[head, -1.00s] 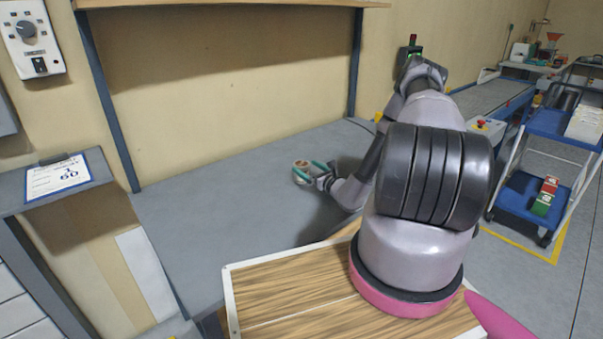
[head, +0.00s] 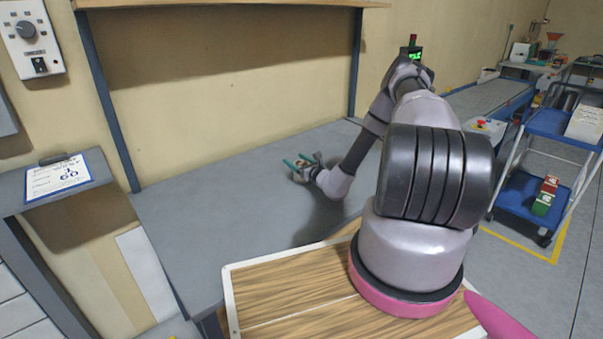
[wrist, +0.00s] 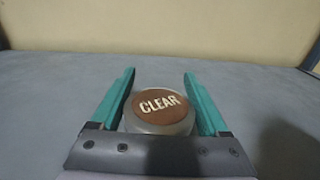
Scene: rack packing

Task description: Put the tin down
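The tin (wrist: 160,108) is a short round grey can with a brown top that reads "CLEAR". It sits between the two teal fingers of my gripper (wrist: 160,80) in the wrist view. The fingers lie close along both of its sides, and it appears gripped. The fingertips reach past it. In the head view the tin (head: 300,173) is small and partly hidden by my gripper (head: 296,161), over the middle of the grey worktop (head: 220,215). The tin looks upright. I cannot tell whether its base touches the worktop.
The worktop around the tin is bare, with a wall (head: 230,90) behind it. A wooden-topped surface (head: 285,290) with a pale rim is nearer. A clipboard (head: 57,177) lies on a ledge at the left. A blue trolley (head: 530,190) stands at the right.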

